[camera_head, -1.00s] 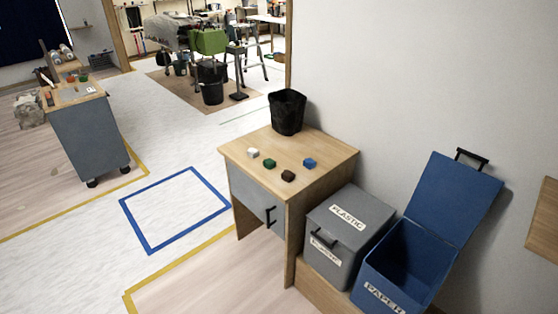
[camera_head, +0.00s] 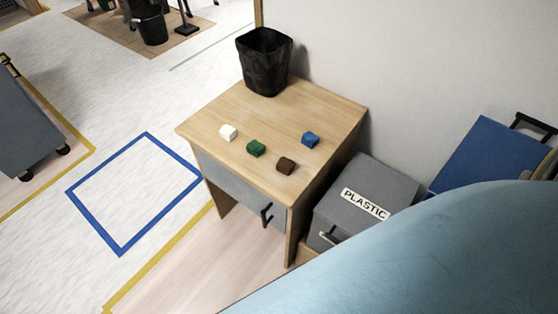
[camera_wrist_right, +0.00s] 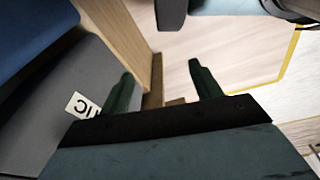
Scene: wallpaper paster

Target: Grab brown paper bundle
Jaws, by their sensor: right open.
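The brown paper bundle (camera_head: 286,166) is a small dark brown block on the wooden table top, near its front edge. A green block (camera_head: 256,148) and a white block (camera_head: 228,132) lie to its left, and a blue block (camera_head: 310,139) lies behind it to the right. My right gripper (camera_wrist_right: 163,82) shows in the right wrist view with its two fingers apart and nothing between them. It is near the grey plastic bin and the side of the table, away from the bundle. My left gripper is in no view.
A black waste bin (camera_head: 265,62) stands at the table's back corner. The table (camera_head: 340,100) has a grey drawer with a black handle. The closed grey PLASTIC bin (camera_head: 385,185) and a blue lid (camera_head: 490,150) are to its right. My arm covers the lower right.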

